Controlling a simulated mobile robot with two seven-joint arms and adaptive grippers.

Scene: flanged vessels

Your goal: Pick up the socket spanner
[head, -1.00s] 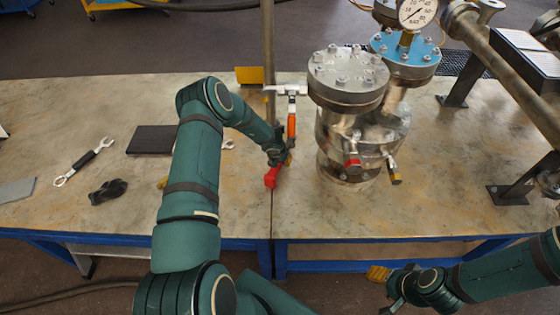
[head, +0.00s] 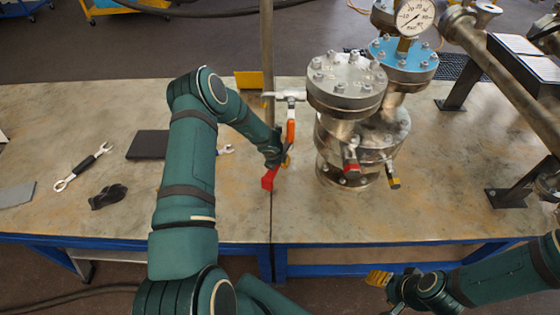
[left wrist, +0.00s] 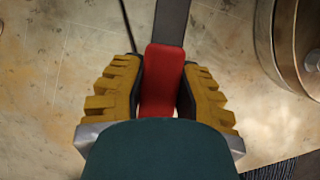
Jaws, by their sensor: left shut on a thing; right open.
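My left gripper (head: 278,159) is closed around a tool with a red handle (head: 269,180). In the left wrist view the red handle (left wrist: 162,75) lies between the yellow-padded fingers, with a dark grey strip beyond it. In the head view an orange shaft and a silver crosswise head (head: 284,96) show above the gripper; I cannot tell whether they belong to the held tool. A double-ended spanner with a black grip (head: 83,166) lies at the left of the table. My right gripper (head: 386,288) is open and empty in front of the table edge.
Flanged vessels (head: 346,85) with a gauge (head: 414,17) stand just right of the left gripper. A dark block (head: 147,144), a black item (head: 108,196) and a silver tool end (head: 226,149) lie on the table. A pipe (head: 505,75) runs along the right.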

